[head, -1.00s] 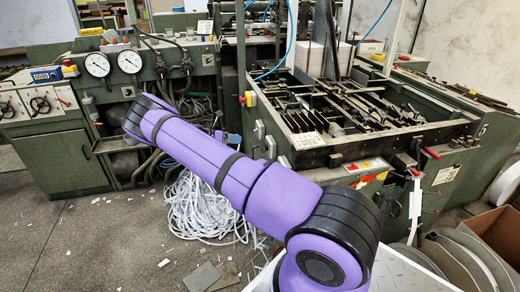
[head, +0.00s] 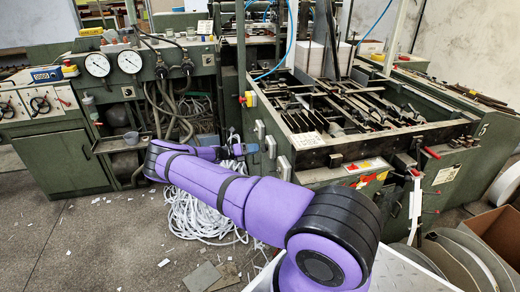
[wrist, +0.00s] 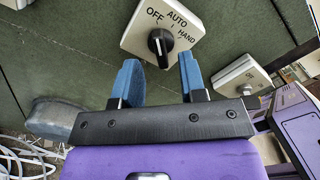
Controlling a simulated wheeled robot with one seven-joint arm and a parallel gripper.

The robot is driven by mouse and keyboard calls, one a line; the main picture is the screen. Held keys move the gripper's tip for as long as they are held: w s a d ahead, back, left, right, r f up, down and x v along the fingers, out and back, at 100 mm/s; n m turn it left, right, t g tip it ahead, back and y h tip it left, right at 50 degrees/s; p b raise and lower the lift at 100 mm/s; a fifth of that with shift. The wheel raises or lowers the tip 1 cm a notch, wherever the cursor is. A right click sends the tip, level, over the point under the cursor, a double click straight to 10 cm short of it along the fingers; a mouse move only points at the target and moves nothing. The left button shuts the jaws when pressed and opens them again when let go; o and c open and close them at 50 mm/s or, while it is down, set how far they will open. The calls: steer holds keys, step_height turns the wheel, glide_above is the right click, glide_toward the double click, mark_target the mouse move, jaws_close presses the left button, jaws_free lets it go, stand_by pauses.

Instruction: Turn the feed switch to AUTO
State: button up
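The feed switch (wrist: 160,42) is a black knob on a pale square plate marked OFF, AUTO and HAND, at the top of the wrist view. The plate looks tilted there, and the knob's white mark seems to point towards OFF. My gripper (wrist: 160,78) is open, with its two blue fingers apart and nothing between them. The knob shows just beyond the gap between the fingertips, and no contact is visible. In the head view my gripper (head: 245,148) is beside the machine's green side wall; which small box there is the switch, I cannot tell.
Another pale box (wrist: 242,75) is right of the right finger in the wrist view. Several boxes line the machine's side, one of them here (head: 284,167). A pile of white strips (head: 200,215) lies on the floor below my arm. A grey cup-like thing (wrist: 52,118) is at left.

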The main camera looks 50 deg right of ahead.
mark_target(264, 148)
steer(key=shift+x, duration=1.55)
jaws_close()
steer(key=shift+m, duration=0.3)
steer(key=m, duration=0.8)
steer(key=shift+r, duration=0.1)
steer(key=shift+m, duration=0.3)
